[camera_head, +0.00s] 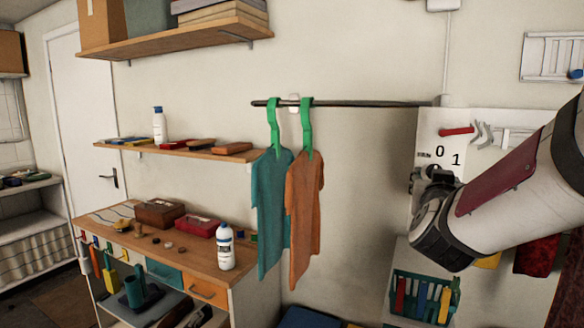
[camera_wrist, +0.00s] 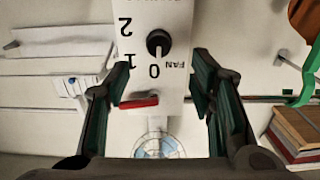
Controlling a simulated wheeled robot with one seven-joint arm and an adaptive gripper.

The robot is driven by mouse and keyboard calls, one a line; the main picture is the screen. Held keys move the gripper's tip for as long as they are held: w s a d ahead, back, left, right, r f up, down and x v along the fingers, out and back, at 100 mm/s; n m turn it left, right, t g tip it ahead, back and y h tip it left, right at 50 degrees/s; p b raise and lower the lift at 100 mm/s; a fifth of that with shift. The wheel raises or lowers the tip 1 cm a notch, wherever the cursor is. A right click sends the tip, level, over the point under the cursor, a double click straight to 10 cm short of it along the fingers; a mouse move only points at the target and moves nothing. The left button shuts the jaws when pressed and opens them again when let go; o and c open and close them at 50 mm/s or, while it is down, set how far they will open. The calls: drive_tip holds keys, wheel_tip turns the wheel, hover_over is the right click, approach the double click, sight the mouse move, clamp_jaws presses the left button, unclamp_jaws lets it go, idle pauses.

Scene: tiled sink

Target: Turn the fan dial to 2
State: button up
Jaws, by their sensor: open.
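The fan dial is a round black knob (camera_wrist: 158,42) on a white panel (camera_wrist: 181,22). In the wrist view the panel is upside down, with 0 below the knob, 1 to its lower left and 2 to its upper left; "FAN" is printed nearby. A small light mark at the knob's lower side appears to face 0. My gripper (camera_wrist: 160,63) is open and empty. Its two fingers stand on either side of the knob in the picture, apparently short of it. In the head view my gripper (camera_head: 432,182) is in front of the panel (camera_head: 428,123) and hides the knob; 0 and 1 show above.
A red handle-like piece (camera_wrist: 140,100) lies close to the fingers in the wrist view. A rod (camera_head: 370,104) with hanging shirts (camera_head: 304,205) is left of the panel. A green basket (camera_head: 418,300) stands below my arm. The wall between is clear.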

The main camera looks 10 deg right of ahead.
drive_tip(key=x, duration=0.7)
drive_tip(key=shift+w+d, duration=0.3)
drive_tip(key=c, duration=1.2)
